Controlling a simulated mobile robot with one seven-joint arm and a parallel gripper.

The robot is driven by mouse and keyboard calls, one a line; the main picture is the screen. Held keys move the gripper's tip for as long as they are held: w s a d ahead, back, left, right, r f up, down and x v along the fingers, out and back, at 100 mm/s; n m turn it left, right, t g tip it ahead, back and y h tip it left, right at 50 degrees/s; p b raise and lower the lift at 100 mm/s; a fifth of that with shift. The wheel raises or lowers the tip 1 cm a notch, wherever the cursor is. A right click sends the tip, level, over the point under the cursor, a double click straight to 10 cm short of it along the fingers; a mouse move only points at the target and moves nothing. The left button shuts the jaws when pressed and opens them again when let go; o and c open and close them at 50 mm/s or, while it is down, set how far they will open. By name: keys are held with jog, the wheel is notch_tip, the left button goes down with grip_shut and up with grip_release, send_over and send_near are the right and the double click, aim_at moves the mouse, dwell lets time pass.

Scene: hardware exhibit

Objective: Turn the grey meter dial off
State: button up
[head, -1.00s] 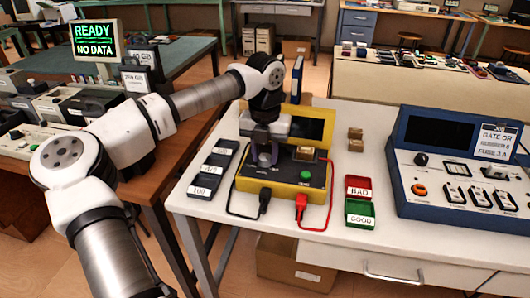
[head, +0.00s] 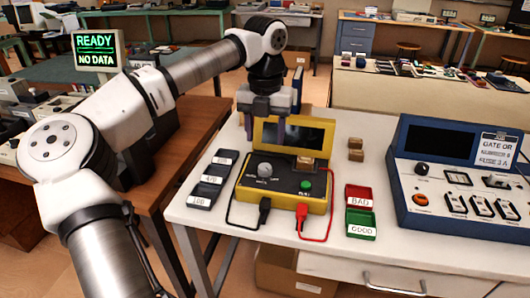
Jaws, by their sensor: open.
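The grey meter dial (head: 265,170) is a round knob on the left of the top panel of the yellow meter (head: 285,199). Small markings sit below it, too small to read. The meter's dark screen (head: 292,135) stands behind the panel and looks blank. My gripper (head: 265,138) is open and empty, pointing down. It hangs above and behind the dial in the picture, over the left part of the screen, apart from the dial.
A green button (head: 305,185) and a small tan block (head: 306,164) are on the meter. Black (head: 264,205) and red (head: 301,213) plugs with leads are at its front. Dark labelled trays (head: 213,179) lie left. Red (head: 359,197) and green (head: 361,224) bins and a blue test unit (head: 455,170) stand right.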

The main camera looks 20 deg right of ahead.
notch_tip(320, 180, up, 5)
dwell(0.6)
